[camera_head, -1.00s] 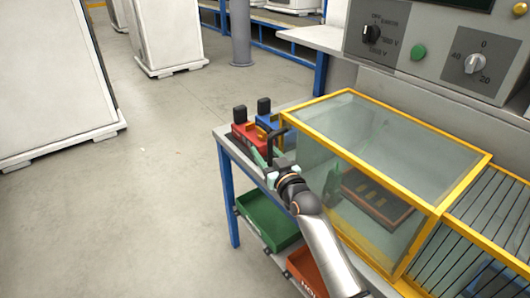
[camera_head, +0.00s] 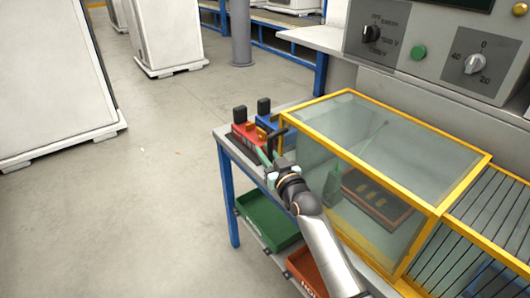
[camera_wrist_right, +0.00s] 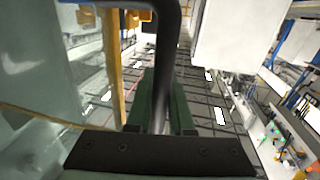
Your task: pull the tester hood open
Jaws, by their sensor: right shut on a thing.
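The tester hood (camera_head: 400,136) is a clear box with a yellow frame, standing closed over the bench in the head view. A black bar handle (camera_head: 279,137) is at its left end; it also shows as a curved dark bar in the right wrist view (camera_wrist_right: 169,40). My right gripper (camera_head: 272,158) is at this handle. In the right wrist view its green fingers (camera_wrist_right: 162,112) are shut on the bar, one on each side. My left gripper is not in view.
Red (camera_head: 243,139) and blue (camera_head: 267,122) blocks with black tops stand on the bench just beyond the gripper. Green (camera_head: 268,225) and orange-red (camera_head: 308,270) trays sit on the lower shelf. A control panel (camera_head: 435,50) is behind the hood.

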